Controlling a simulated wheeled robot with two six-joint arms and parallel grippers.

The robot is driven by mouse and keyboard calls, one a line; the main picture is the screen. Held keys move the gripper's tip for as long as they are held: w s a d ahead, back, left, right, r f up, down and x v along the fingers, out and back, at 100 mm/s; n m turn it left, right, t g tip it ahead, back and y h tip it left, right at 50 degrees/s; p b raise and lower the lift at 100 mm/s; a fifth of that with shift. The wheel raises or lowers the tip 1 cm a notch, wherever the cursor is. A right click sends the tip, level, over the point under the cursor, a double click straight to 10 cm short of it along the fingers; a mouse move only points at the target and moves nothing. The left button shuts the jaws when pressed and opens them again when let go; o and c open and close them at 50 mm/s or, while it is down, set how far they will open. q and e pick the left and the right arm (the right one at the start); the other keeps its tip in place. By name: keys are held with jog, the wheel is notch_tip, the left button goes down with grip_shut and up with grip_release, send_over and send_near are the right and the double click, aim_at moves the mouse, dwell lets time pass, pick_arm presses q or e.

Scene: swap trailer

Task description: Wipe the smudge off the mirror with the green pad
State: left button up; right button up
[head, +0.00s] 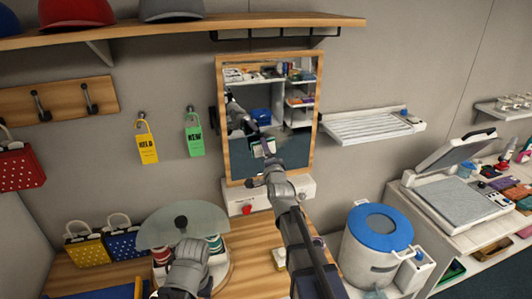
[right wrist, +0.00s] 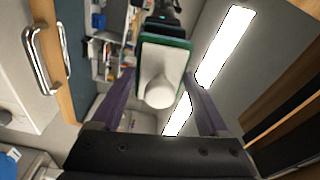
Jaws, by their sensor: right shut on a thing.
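The wood-framed mirror (head: 222,120) hangs on the back wall. My right gripper (head: 269,166) is in front of its lower part. In the right wrist view, the green-edged pad (right wrist: 174,56) has a white back and a round white knob, which is between the fingers of my right gripper (right wrist: 160,95). The pad's wiping face is turned away, and I cannot tell whether it touches the glass. I cannot make out a smudge; my arm and reflections cover part of the glass. My left gripper (head: 183,268) is low at the left, by a round glass-topped stand; its jaws are unclear.
A white ledge (head: 246,197) is below the mirror. The glass-topped stand (head: 160,228) is on the wooden counter (head: 250,255). A blue-lidded drum (head: 380,228) stands at right, and a white rack (head: 370,127) is beside the mirror.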

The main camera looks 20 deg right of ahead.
jog(key=shift+w, duration=1.05)
jog(key=shift+s, duration=0.15)
jog(key=shift+r+p, duration=1.25)
jog(key=shift+w, duration=0.2)
jog(key=shift+s+f, duration=0.15)
jog(key=shift+s, duration=2.85)
